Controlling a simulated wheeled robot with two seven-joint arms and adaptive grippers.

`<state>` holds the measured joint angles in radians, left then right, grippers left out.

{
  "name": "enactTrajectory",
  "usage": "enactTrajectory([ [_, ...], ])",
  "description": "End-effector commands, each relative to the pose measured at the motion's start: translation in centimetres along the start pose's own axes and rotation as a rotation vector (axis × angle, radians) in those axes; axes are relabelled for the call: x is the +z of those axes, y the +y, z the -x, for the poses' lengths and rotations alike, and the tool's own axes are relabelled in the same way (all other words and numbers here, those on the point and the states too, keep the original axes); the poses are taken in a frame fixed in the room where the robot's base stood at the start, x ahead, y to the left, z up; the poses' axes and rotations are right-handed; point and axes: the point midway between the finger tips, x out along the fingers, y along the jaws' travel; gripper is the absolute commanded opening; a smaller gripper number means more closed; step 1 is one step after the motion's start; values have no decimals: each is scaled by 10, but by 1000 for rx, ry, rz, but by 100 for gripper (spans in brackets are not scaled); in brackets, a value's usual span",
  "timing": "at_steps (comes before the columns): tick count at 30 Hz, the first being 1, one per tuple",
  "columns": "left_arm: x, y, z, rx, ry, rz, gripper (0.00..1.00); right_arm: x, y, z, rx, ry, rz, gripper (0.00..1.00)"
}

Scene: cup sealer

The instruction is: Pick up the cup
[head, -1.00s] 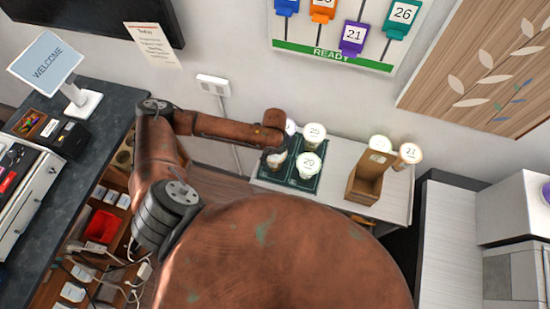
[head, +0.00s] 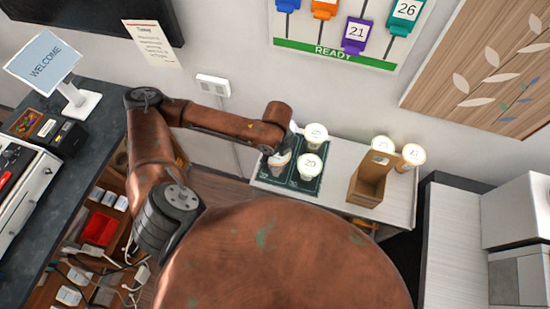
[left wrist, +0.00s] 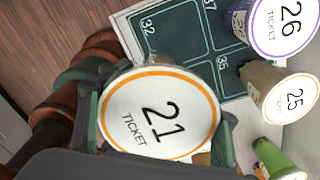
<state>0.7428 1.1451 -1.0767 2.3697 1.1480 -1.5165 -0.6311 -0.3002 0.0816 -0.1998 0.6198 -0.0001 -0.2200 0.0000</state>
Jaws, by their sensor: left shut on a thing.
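A cup with a white, orange-rimmed lid marked "21 TICKET" (left wrist: 160,112) fills the middle of the left wrist view. My left gripper (left wrist: 155,125) is shut around it, with a dark finger on each side. In the head view the held cup (head: 280,160) is at the left side of the dark tray, below my left wrist, which partly covers it. The tray (left wrist: 165,35) shows numbered squares beside the cup in the left wrist view. I cannot tell how far the cup's bottom is from the tray. My right gripper is not in view.
Cups marked 26 (left wrist: 285,25) and 25 (left wrist: 290,100) stand close to the held cup. Another lidded cup (head: 310,166) is on the tray. A wooden carrier (head: 369,188) stands to the right with lidded cups at it. The wall is close behind.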

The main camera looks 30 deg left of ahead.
Motion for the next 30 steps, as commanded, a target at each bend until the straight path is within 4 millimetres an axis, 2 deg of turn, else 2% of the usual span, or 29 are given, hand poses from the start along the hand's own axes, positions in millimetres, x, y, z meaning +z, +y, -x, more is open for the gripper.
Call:
enactTrajectory([
  [3,-22,12,12,-4,1,-6,16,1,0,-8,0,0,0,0],
  [7,-44,26,25,-3,2,-5,16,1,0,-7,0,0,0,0],
  [9,-46,29,30,4,2,0,16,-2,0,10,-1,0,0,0],
  [16,-62,38,40,2,4,1,16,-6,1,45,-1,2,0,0],
  [21,-73,42,40,0,6,-7,16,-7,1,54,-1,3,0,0],
  [30,-80,45,45,-2,1,0,16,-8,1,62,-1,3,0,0],
])
